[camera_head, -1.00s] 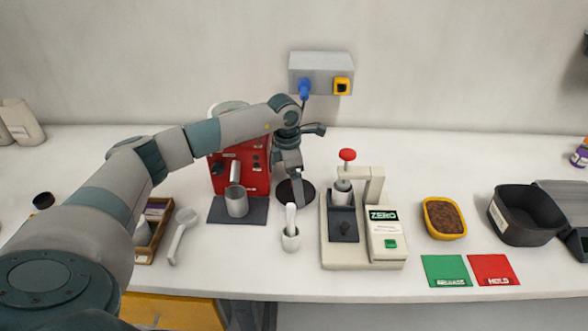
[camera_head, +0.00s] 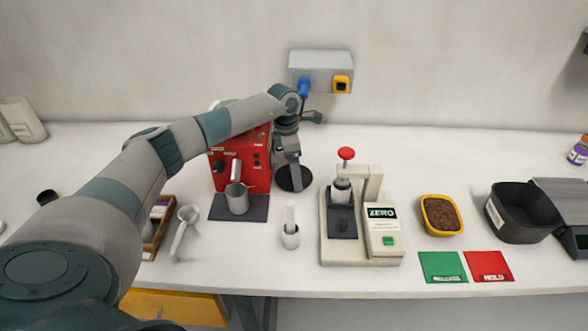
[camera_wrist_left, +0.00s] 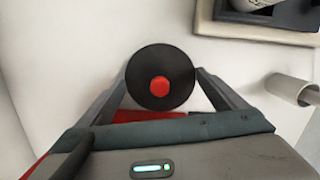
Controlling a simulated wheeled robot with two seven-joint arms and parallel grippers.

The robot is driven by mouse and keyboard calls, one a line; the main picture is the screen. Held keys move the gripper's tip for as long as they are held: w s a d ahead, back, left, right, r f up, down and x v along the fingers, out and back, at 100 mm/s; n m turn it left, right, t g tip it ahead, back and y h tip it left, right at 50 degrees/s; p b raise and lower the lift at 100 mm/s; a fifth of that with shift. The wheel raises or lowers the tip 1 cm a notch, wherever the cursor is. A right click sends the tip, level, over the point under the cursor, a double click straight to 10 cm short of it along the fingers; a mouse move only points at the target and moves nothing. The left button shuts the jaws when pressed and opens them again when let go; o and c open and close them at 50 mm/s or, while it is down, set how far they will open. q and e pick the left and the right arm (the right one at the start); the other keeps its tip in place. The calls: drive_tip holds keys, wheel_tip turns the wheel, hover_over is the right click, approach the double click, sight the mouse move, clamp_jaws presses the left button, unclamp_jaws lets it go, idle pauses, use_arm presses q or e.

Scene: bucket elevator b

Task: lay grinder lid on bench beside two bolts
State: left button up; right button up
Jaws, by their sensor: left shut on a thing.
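The grinder lid, a round black disc (camera_head: 283,183), shows behind my left gripper (camera_head: 292,180) in the head view, just right of the red machine. In the left wrist view the black disc (camera_wrist_left: 143,91), with a red round centre, lies between the two fingers, and my left gripper (camera_wrist_left: 160,80) is shut on it. I cannot tell the gap between lid and bench (camera_head: 335,270). I cannot make out the two bolts. My right gripper is not in view.
The red machine (camera_head: 225,172) stands left of the lid, with a metal cup (camera_head: 237,204) on a dark mat before it.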

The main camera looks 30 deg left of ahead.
use_arm(q)
drive_tip(key=shift+f+p, duration=0.25)
drive_tip(key=shift+p, duration=0.1)
drive_tip(key=shift+f, duration=0.35)
drive_tip(key=o, duration=0.7)
drive_tip(key=shift+f, duration=0.15)
drive_tip(key=shift+c, duration=0.2)
drive_tip(key=shift+o, duration=0.9)
drive_tip(key=shift+r, duration=0.2)
